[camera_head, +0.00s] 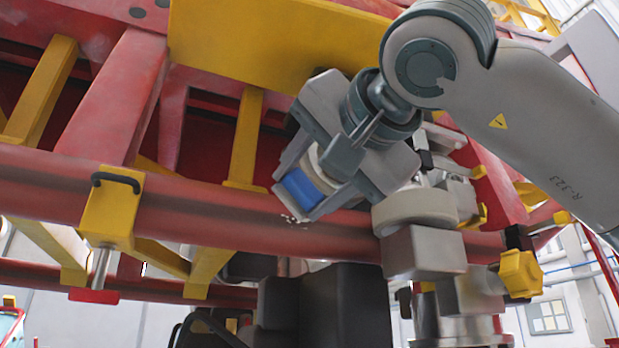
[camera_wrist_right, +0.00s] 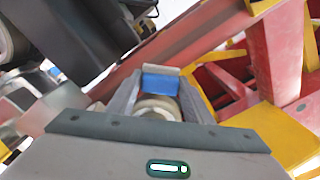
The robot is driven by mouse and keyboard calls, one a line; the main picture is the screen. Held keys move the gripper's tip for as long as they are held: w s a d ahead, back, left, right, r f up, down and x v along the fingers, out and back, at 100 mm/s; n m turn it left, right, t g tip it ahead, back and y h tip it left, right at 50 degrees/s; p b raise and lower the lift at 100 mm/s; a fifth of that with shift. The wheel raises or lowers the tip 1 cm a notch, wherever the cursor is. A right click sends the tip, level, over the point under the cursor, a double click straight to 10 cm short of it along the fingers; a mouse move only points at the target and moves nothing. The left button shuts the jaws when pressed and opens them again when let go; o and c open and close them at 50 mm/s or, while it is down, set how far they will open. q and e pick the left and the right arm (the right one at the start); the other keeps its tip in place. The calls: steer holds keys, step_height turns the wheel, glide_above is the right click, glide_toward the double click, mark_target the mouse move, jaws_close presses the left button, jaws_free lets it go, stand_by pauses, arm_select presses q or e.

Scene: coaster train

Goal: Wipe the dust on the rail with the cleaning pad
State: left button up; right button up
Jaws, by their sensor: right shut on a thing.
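The cleaning pad (camera_head: 301,190) is blue with a pale round part behind it. My right gripper (camera_head: 320,185) is shut on it and holds its face at the red rail (camera_head: 200,211). In the right wrist view the pad (camera_wrist_right: 160,84) sits between the two fingers, against or just before the rail (camera_wrist_right: 190,35); I cannot tell whether they touch. White specks of dust (camera_head: 292,218) show on the rail just below the pad. The pad and gripper hide part of the rail. My left gripper is not in view.
A yellow bracket (camera_head: 112,207) with a metal pin clasps the rail at the left. A yellow panel (camera_head: 260,45) and red and yellow beams stand above and behind. A pale wheel assembly (camera_head: 425,250) crowds the rail at the right. The rail between bracket and pad is clear.

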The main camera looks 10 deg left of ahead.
mark_target(293, 200)
steer(key=shift+p+x, duration=0.7)
steer(key=shift+x, duration=1.65)
steer(key=shift+p+x, duration=0.4)
steer(key=shift+x, duration=0.55)
steer(key=shift+d, duration=0.1)
steer(key=w+d, duration=0.1)
steer(key=d, duration=0.1)
steer(key=shift+w+d, duration=0.3)
steer(key=shift+w, duration=0.05)
steer(key=shift+w+d, duration=1)
steer(key=shift+d, duration=0.3)
